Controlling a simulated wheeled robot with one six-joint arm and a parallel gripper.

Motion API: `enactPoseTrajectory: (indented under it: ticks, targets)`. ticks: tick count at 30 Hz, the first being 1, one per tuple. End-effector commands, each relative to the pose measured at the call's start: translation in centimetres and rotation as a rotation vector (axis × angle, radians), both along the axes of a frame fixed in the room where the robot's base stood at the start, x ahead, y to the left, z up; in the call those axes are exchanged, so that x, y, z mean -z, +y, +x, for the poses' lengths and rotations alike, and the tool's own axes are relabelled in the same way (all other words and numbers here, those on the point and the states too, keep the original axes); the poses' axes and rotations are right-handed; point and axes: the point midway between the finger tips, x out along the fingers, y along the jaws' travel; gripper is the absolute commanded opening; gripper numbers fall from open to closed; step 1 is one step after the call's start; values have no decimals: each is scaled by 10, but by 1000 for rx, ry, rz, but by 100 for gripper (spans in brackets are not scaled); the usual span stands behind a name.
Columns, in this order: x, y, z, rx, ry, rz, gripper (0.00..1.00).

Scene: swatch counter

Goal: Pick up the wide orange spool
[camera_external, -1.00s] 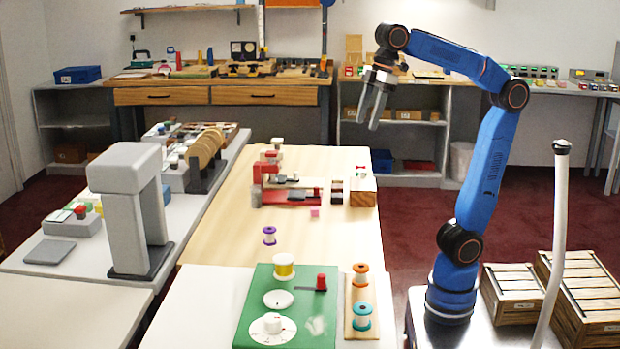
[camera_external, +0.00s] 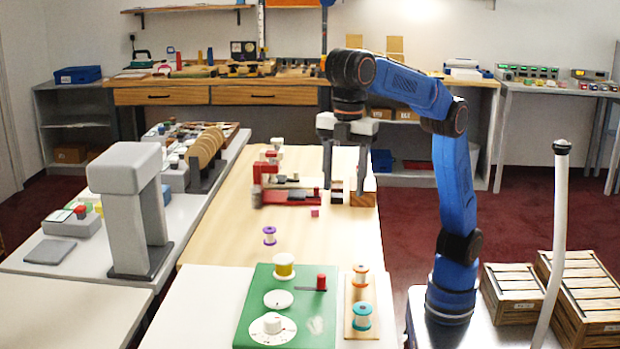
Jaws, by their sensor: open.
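The orange spool (camera_external: 360,273) stands upright at the far end of a narrow wooden board (camera_external: 350,300), with orange flanges and a pale middle. A teal-flanged spool (camera_external: 362,317) stands nearer on the same board. My gripper (camera_external: 345,187) is open and empty, with its fingers pointing down. It is above the wooden table, farther back than the orange spool and well apart from it. In the picture its fingers overlap the small blocks on the table behind.
A green board (camera_external: 255,310) with a yellow spool (camera_external: 284,261), white discs and a red knob lies left of the wooden board. A purple spool (camera_external: 269,235), a pink cube (camera_external: 315,212) and a red fixture (camera_external: 290,197) are farther back. The table between has bare room.

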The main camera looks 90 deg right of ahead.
Motion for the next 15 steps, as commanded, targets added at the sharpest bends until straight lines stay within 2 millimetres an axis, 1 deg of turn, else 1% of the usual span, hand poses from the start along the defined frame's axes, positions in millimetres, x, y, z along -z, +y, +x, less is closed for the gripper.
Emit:
enactPoseTrajectory:
  ticks: [1, 3, 6, 9, 15]
  targets:
    - [6, 18, -5, -28, 5, -6, 53]
    - [12, 35, -10, -59, 10, -14, 53]
    - [20, 56, -17, -93, 16, -22, 53]
    - [27, 73, -24, -122, 21, -29, 53]
    - [36, 97, -35, -163, 28, -39, 53]
